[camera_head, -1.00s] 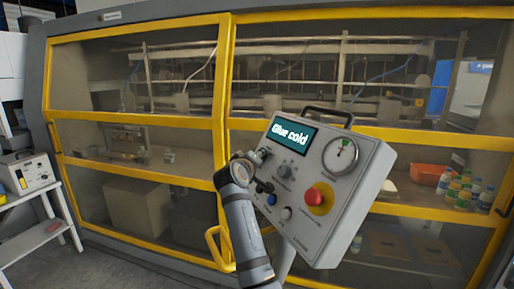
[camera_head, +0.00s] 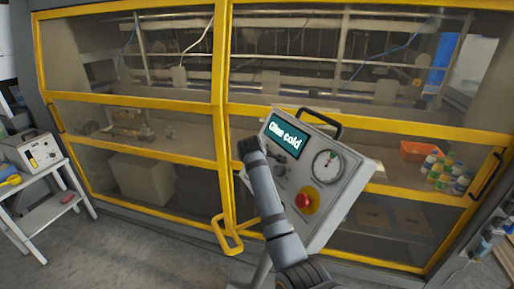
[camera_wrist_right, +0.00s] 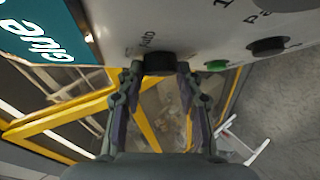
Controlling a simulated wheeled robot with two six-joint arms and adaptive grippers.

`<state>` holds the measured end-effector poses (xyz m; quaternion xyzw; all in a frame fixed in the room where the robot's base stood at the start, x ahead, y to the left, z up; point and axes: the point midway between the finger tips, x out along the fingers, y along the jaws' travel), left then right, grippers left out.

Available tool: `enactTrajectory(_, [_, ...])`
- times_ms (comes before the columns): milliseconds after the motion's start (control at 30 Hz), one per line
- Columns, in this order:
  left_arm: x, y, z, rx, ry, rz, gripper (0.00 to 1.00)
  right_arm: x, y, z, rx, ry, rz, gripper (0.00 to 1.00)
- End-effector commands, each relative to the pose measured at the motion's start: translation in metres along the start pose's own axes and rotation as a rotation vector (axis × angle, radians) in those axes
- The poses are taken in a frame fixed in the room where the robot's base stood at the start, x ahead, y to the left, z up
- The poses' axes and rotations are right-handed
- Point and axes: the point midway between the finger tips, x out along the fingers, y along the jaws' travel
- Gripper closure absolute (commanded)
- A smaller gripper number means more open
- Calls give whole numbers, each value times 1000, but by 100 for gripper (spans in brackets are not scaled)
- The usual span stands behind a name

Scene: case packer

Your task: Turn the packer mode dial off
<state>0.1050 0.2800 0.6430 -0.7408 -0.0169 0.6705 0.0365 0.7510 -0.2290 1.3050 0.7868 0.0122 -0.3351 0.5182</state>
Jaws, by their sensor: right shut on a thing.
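The packer mode dial (camera_wrist_right: 159,62) is a black knob on the grey panel face in the right wrist view, with the word "Auto" printed beside it. My right gripper (camera_wrist_right: 158,70) has its two fingers on either side of the knob, shut on it. In the head view my right arm reaches up from the bottom, and its wrist hides the dial at the left of the control box (camera_head: 345,205). The box's screen (camera_head: 286,137) reads "Glue cold". My left gripper is not in view.
The box also carries a round gauge (camera_head: 327,167) and a red stop button (camera_head: 307,200) on yellow. A green button (camera_wrist_right: 216,66) and another black knob (camera_wrist_right: 268,46) sit near the dial. Yellow-framed packer doors (camera_head: 225,120) stand behind; a side table (camera_head: 48,212) is at left.

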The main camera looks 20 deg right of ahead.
Motion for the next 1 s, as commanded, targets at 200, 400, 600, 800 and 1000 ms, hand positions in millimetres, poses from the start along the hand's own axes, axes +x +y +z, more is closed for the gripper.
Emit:
enactTrajectory(200, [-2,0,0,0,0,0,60,1,0,1,-12,-3,-13,96])
enactTrajectory(400, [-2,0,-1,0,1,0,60,1,0,1,-13,-3,-13,96])
enactTrajectory(600, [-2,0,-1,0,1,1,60,1,0,1,-12,-3,-13,51])
enactTrajectory(800, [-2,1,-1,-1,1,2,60,0,0,0,-11,-2,-12,41])
enactTrajectory(1000, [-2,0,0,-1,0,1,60,-2,0,0,-10,-1,-12,41])
